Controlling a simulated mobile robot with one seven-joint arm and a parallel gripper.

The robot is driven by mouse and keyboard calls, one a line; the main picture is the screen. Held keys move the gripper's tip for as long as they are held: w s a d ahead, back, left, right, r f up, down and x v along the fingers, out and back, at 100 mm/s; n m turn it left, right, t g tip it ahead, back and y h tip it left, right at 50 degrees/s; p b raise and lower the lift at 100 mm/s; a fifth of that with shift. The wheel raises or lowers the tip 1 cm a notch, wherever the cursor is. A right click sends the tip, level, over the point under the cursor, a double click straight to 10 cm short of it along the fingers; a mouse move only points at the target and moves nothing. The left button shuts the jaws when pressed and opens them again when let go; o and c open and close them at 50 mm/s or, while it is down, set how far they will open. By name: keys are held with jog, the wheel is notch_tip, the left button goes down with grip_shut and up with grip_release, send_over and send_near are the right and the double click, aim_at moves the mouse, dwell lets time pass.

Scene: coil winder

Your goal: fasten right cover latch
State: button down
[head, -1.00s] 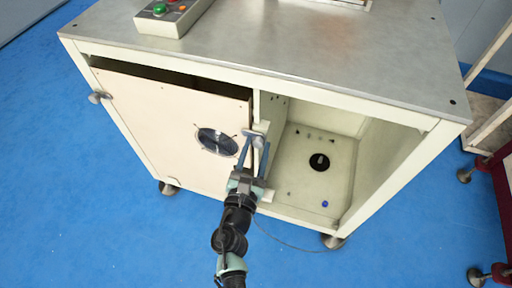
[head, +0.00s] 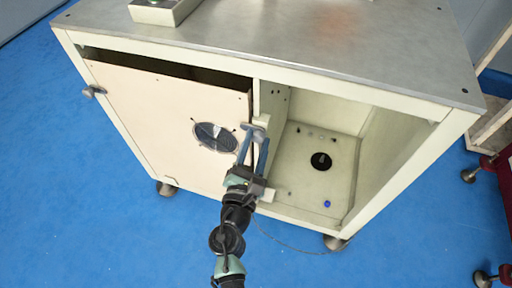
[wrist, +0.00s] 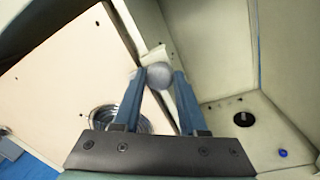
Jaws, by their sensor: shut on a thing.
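The cream cover (head: 150,125) stands in the left part of the cabinet front, with a dark gap above its top edge. Its right edge is near the middle post (head: 256,100). The right cover latch has a round grey knob (wrist: 159,75) at that edge, beside a small pale block (wrist: 156,54). My gripper (head: 254,134) is shut on this knob, with one blue finger on each side in the wrist view (wrist: 160,80). The fingers partly hide the latch in the head view. The left latch knob (head: 94,91) sticks out at the cover's left edge.
The right bay (head: 320,180) of the cabinet is open, with a black round fitting (head: 321,161) and a blue button (head: 327,204) inside. A control box (head: 163,10) stands on the metal top (head: 290,45). Blue floor (head: 90,220) is clear in front.

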jog(key=shift+f+m+b, duration=0.1)
jog(key=shift+m+b, duration=1.15)
jog(key=shift+m, duration=0.25)
jog(key=shift+c, duration=2.2)
grip_release()
jog(key=shift+s+a, duration=0.1)
jog(key=v, duration=1.2)
jog(key=shift+s, duration=0.35)
jog(key=shift+a, duration=0.15)
